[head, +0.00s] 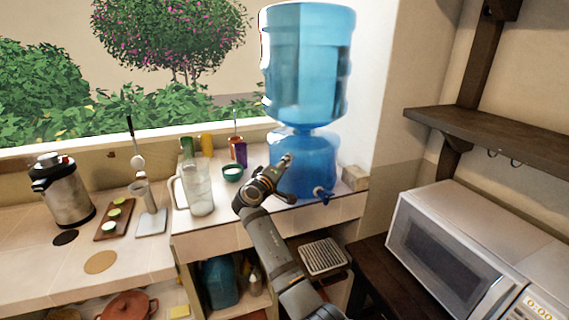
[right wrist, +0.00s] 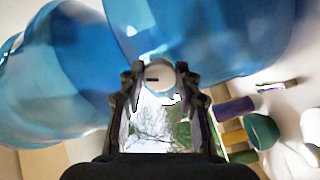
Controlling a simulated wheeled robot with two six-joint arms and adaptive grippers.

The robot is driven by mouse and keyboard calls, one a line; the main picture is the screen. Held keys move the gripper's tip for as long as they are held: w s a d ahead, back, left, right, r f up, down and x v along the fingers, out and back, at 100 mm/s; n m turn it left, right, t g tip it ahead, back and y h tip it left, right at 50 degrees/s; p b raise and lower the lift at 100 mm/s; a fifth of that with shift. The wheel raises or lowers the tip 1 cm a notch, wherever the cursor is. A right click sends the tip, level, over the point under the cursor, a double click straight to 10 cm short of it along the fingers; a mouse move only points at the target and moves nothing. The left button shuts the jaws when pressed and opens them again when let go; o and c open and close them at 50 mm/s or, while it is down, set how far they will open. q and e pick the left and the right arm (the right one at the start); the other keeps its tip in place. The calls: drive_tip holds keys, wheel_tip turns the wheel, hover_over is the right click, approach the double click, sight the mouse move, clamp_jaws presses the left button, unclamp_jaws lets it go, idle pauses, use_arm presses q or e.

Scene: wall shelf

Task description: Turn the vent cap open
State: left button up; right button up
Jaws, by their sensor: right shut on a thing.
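The vent cap (right wrist: 158,75) is a small pale round cap with a dark slot, between my fingertips in the right wrist view. My right gripper (right wrist: 154,84) is shut on it, one finger on each side. In the head view my right gripper (head: 284,163) reaches up to the front of the blue water dispenser (head: 305,177) and largely hides the cap. A large blue bottle (head: 305,60) stands upside down on the dispenser. My left gripper is in neither view.
A dark tap (head: 323,194) sticks out low on the dispenser. A microwave (head: 445,250) and wall shelf (head: 500,138) are at right.

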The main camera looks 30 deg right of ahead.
drive_tip(key=shift+r+n+p, duration=0.15)
drive_tip(key=shift+n+p, duration=2.05)
drive_tip(key=shift+n, duration=1.9)
drive_tip(key=o, duration=1.1)
drive_tip(key=shift+o, duration=0.2)
drive_tip(key=v, duration=0.7)
drive_tip(key=shift+a, duration=0.3)
